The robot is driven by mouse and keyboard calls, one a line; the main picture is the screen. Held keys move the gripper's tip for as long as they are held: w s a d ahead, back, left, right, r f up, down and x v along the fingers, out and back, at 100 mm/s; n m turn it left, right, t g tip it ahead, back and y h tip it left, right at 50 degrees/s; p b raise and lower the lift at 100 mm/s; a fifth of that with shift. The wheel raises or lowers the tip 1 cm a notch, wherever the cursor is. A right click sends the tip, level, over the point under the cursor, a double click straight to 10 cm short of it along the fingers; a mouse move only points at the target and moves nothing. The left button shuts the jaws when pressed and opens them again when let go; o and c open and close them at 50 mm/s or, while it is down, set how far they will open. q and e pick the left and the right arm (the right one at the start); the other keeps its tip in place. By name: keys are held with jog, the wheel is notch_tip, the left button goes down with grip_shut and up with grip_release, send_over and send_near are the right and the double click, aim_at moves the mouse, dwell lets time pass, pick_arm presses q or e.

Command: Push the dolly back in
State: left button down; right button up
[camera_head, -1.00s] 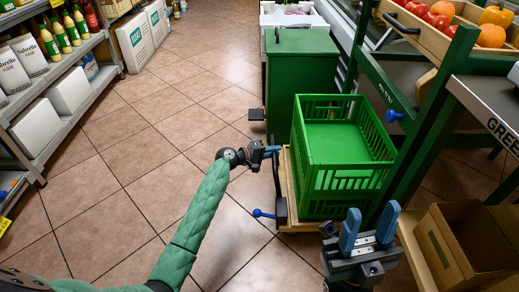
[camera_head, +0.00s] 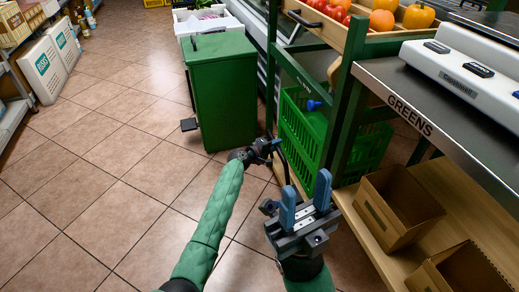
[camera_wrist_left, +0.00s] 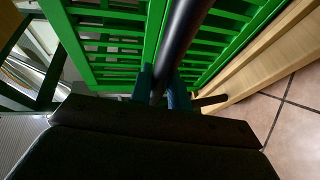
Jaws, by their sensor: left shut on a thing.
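The dolly (camera_head: 279,172) is a low wooden platform with a dark upright handle bar (camera_head: 286,160), and it carries a green slatted crate (camera_head: 297,130). Dolly and crate are largely under the produce stand, partly hidden by its green leg. My left gripper (camera_head: 275,148) is shut on the handle bar. The left wrist view shows the black bar (camera_wrist_left: 184,32) between the blue fingers (camera_wrist_left: 163,88), with the crate (camera_wrist_left: 118,45) behind. My right gripper (camera_head: 305,199) is open and empty, fingers apart, in front of the dolly and left of the lower shelf.
The green produce stand (camera_head: 347,105) holds a wooden tray of vegetables. A green bin (camera_head: 222,95) stands to the left of the crate. At right are the GREENS counter (camera_head: 405,90) and a wooden lower shelf (camera_head: 375,235) with cardboard boxes (camera_head: 398,205).

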pick_arm(q)
jog(key=d, duration=0.2)
jog(key=w+d, duration=0.1)
jog(key=d, duration=0.1)
jog(key=shift+w+r, duration=0.1)
jog(key=c, duration=1.7)
grip_release()
jog(key=o, duration=0.4)
jog(key=shift+d, duration=0.2)
